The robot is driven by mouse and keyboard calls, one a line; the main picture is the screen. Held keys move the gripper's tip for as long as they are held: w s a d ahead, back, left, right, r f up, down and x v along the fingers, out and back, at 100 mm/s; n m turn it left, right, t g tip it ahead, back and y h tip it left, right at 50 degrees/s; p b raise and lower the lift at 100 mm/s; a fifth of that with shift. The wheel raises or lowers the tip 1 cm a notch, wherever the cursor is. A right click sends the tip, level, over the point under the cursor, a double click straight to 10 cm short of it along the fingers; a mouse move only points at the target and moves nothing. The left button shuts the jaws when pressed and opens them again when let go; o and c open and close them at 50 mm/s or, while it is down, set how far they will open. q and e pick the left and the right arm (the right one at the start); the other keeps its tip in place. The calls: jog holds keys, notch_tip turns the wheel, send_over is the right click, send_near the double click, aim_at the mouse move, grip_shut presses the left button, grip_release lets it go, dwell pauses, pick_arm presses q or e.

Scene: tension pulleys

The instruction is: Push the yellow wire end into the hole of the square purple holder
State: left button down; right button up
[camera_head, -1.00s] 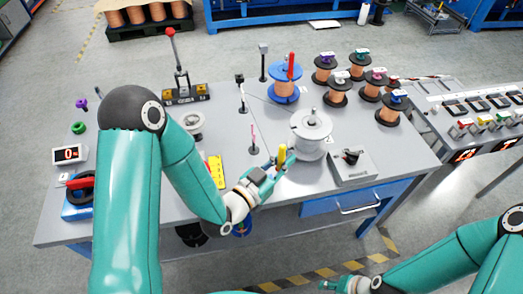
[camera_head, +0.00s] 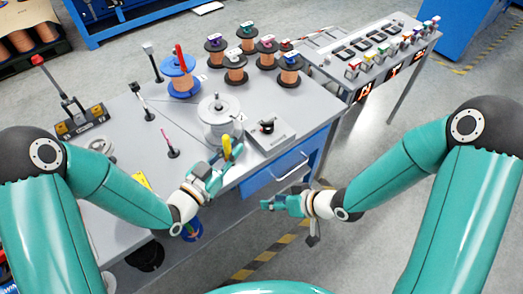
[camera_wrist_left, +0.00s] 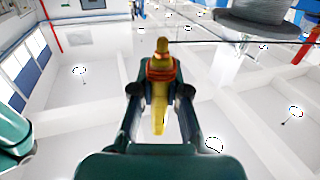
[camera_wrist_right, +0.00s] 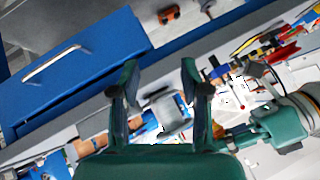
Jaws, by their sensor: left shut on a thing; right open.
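My left gripper (camera_head: 222,157) is shut on a yellow piece (camera_head: 227,147), which stands roughly upright beside the grey drum (camera_head: 219,118) near the table's front edge. In the left wrist view the yellow piece (camera_wrist_left: 158,112) sits between both fingers, with an orange-red band near its top. It looks like the yellow wire end, but its tip is small. My right gripper (camera_head: 267,203) is open and empty in front of the blue drawer.
A blue spool (camera_head: 180,78) with a red rod stands behind the drum. A grey box with a black knob (camera_head: 267,126) is right of the drum. Thin posts (camera_head: 168,140) stand on the left. Several copper spools (camera_head: 236,68) fill the back.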

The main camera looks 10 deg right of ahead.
aim_at(228, 146)
jog(key=w+a+r+n+t+y, duration=0.15)
jog(key=r+n, duration=0.25)
jog(key=r, duration=0.6)
jog(key=a+r+n+t+y, duration=0.1)
jog(key=a+r+n+y, duration=0.15)
jog(key=r, duration=0.85)
jog(key=shift+n+h, duration=0.25)
jog(key=shift+h, duration=0.15)
jog(key=x, duration=1.1)
jog(key=shift+w+f, duration=0.15)
jog(key=shift+w, duration=0.4)
jog(key=shift+c, duration=0.2)
jog(key=shift+s+a, duration=0.1)
grip_shut()
pick_arm(q)
jog(key=c, duration=1.1)
grip_release()
